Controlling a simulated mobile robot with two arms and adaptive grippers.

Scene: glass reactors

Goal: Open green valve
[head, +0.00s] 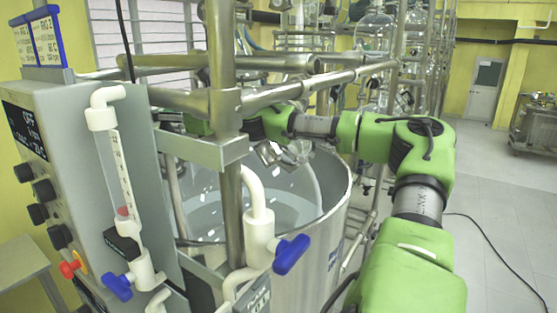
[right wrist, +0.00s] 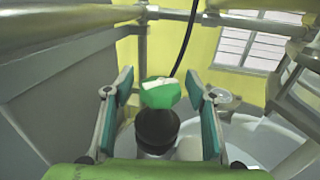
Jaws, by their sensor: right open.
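The green valve (right wrist: 160,95) shows in the right wrist view as a green knob with a pale mark on top, above a black round stem (right wrist: 157,128). My right gripper (right wrist: 157,78) is open, with one teal-padded finger on each side of the valve. Gaps show between the knob and both pads. In the head view my right arm reaches left across the steel vessel (head: 325,215), and its gripper is hidden behind the steel posts and pipes. I cannot make out the green valve for certain there. My left gripper is not in view.
Steel pipes (head: 300,90) and a post cross close to my right arm. A grey control box (head: 60,130) with knobs stands at left. Blue-handled valves (head: 292,254) sit on white pipes in front. Open floor (head: 500,190) lies to the right, with a black cable.

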